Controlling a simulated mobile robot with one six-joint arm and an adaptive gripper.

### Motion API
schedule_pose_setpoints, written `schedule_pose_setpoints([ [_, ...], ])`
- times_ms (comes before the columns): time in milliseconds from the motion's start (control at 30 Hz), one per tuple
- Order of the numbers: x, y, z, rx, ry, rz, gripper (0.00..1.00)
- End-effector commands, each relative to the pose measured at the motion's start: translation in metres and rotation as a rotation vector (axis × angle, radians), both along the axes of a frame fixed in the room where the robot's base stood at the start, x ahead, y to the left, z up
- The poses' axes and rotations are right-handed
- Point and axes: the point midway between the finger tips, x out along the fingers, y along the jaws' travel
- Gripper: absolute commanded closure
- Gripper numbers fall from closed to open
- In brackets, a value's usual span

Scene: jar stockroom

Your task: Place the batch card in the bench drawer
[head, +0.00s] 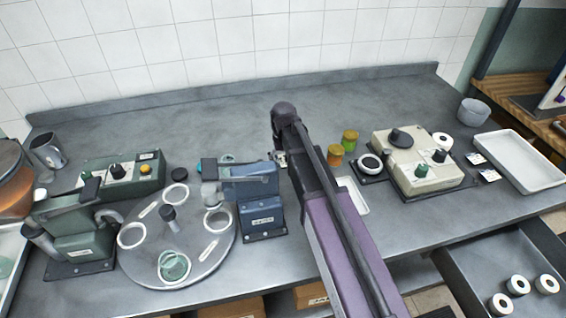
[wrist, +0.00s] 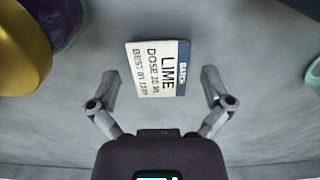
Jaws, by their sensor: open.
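The batch card (wrist: 150,68), white with a dark blue "BATCH" band and the word LIME, lies on the grey bench in the wrist view. My gripper (wrist: 159,80) is open, with one finger on each side of the card and a gap on both sides. In the head view my gripper (head: 280,158) is over the middle of the bench, largely covered by my arm, and I cannot make out the card there. The bench drawer (head: 485,262) is pulled open at the lower right, with white rolls inside.
A green jar (head: 349,140) and an orange one (head: 335,155) stand right of my gripper. A blue-grey machine (head: 262,200) and a round turntable (head: 190,255) are left. A cream machine (head: 415,165) and white tray (head: 518,160) are right. The back of the bench is clear.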

Motion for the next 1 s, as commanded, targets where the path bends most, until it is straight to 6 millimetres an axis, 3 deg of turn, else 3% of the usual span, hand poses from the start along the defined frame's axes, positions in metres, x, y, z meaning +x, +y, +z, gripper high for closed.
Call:
schedule_pose_setpoints([
  [267, 0.0000, 0.0001, 0.0000, 0.000, 0.000, 0.000, 0.00],
  [533, 0.0000, 0.0002, 0.0000, 0.000, 0.000, 0.000, 0.79],
  [633, 0.0000, 0.0002, 0.0000, 0.000, 0.000, 0.000, 0.80],
  [667, 0.0000, 0.0002, -0.0001, 0.000, 0.000, 0.000, 0.87],
  [1000, -0.0001, 0.0001, 0.0028, 0.000, 0.000, 0.000, 0.87],
])
